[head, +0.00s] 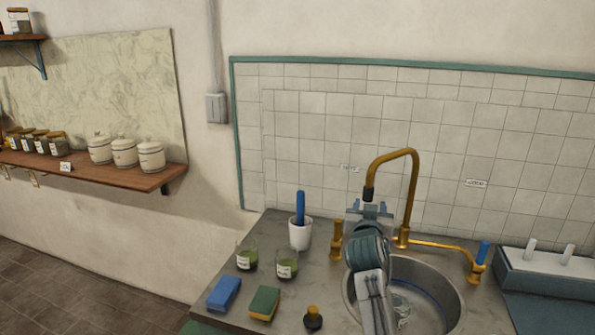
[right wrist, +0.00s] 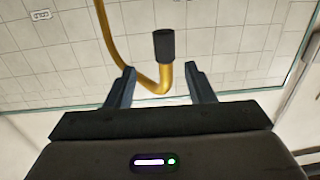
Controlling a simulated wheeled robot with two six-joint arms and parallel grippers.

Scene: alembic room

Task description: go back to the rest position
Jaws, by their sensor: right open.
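My right gripper (head: 369,211) is raised over the sink, in front of the brass faucet (head: 413,190). In the right wrist view my right gripper (right wrist: 161,88) has its two fingers apart with nothing held between them. The faucet's dark spout tip (right wrist: 164,45) shows beyond the fingers there, and I cannot tell how far away it is. My right arm hides part of the sink (head: 455,312). My left gripper is not in view.
On the counter left of the sink stand a white cup (head: 300,236) with a blue-handled tool, two labelled glasses (head: 287,265), a blue sponge (head: 224,294), a green-yellow sponge (head: 264,303) and a small dark bottle (head: 313,319). A glass (head: 401,308) is in the sink. A rack (head: 550,272) stands right.

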